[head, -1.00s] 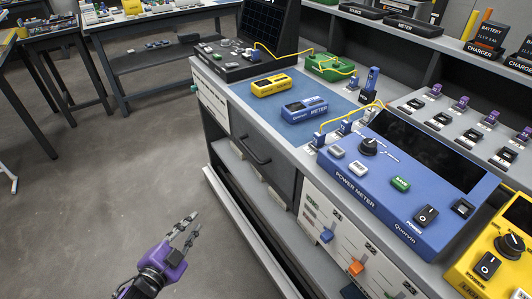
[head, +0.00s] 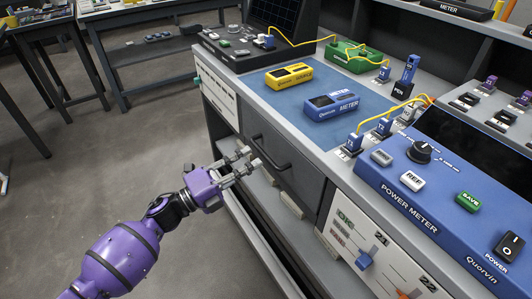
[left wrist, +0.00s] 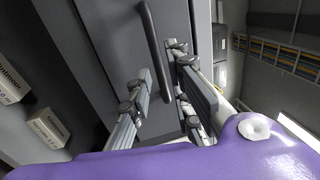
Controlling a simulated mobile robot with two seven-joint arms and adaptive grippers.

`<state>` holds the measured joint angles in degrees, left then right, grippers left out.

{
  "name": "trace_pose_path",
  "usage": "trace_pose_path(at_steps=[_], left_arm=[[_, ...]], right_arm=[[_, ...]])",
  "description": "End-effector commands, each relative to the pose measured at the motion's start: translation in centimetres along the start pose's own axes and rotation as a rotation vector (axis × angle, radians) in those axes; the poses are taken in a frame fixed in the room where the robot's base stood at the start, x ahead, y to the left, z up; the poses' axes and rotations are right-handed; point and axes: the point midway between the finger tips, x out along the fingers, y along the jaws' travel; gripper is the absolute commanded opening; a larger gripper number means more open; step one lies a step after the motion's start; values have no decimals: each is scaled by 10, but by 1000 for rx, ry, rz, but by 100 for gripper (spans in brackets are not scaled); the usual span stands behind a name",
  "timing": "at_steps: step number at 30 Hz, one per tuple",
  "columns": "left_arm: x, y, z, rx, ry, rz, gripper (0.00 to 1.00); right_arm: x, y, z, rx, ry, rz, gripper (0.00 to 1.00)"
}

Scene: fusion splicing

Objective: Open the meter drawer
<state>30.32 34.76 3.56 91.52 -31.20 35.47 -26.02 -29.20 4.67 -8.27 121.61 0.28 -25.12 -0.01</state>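The drawer (head: 300,165) is a dark grey front below the bench top, flush with the bench and closed. Its black bar handle (head: 268,155) runs along the front. My left gripper (head: 246,160) is just in front of the handle, fingers pointing at it. In the left wrist view the gripper (left wrist: 163,78) is open, and the handle (left wrist: 153,40) appears in the gap between the fingers. I cannot tell whether either finger touches it. No meter inside the drawer is visible. My right gripper is not in view.
A blue mat on the bench top holds a yellow meter (head: 289,76) and a blue meter (head: 332,105). The blue power meter (head: 410,185) stands to the right. An open shelf with pale boxes (head: 287,205) lies below the drawer. The floor to the left is clear.

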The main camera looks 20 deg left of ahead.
Motion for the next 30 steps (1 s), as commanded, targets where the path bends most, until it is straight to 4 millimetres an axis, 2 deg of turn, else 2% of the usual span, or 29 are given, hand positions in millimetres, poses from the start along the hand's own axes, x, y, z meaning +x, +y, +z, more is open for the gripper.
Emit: trace_pose_path(at_steps=[6, 12, 20, 25, 30], left_arm=[[36, 1, 1, -1, -1, 0, 19], [52, 1, 1, -2, -2, 1, 19], [53, 1, 1, -3, -3, 2, 19], [53, 1, 1, -3, -3, 2, 0], [53, 1, 1, -3, -3, 2, 0]], right_arm=[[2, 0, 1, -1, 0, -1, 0], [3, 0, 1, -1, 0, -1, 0], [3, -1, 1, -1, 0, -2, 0], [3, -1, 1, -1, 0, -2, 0], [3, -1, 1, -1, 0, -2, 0]])
